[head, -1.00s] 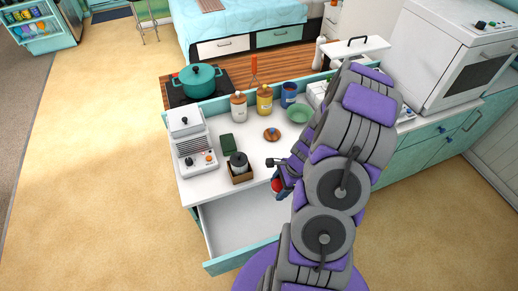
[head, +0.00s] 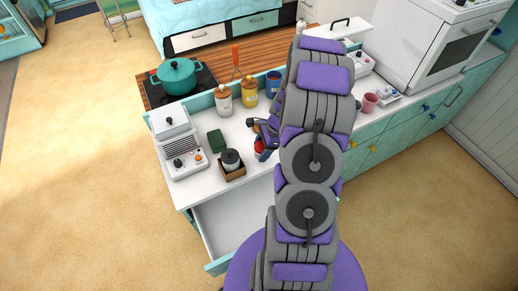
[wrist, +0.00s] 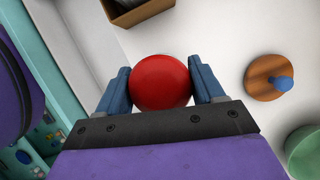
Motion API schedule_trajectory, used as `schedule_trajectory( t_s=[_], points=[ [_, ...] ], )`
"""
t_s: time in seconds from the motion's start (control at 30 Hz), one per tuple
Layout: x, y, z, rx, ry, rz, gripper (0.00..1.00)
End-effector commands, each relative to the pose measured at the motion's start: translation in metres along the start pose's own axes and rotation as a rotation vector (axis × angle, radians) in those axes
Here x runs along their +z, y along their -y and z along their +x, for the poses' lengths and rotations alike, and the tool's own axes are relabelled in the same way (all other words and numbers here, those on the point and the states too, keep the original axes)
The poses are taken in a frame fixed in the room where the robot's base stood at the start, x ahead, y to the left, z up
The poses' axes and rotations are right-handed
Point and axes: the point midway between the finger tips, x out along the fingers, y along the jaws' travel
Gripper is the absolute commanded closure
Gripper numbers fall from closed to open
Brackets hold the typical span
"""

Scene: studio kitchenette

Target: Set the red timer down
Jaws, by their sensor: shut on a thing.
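The red timer (wrist: 160,82) is round and sits between the two blue fingers of my gripper (wrist: 161,88) in the wrist view. My gripper is shut on it. In the head view my gripper (head: 262,142) is over the front part of the white counter (head: 196,189), right of a small brown box (head: 233,170). Only a little of the red timer (head: 258,145) shows there, the rest being hidden by the gripper and arm. I cannot tell whether the timer touches the counter.
An open, empty-looking drawer (head: 222,217) juts out below the counter. A white appliance (head: 184,150), a dark green block (head: 217,141) and canisters (head: 223,101) stand left and behind. In the wrist view, a wooden disc with a blue knob (wrist: 262,88) and a green bowl (wrist: 306,152) lie to the right.

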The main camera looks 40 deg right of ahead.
Motion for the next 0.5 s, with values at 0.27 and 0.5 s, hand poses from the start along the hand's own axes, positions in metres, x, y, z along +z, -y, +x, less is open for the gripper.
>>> schedule_trajectory(
  t_s=[0.27, 0.5],
  points=[
    [0.001, 0.028, 0.005, 0.002, 0.002, 0.0, 0.69],
    [-0.007, 0.029, 0.026, 0.005, 0.004, 0.002, 0.69]
  ],
)
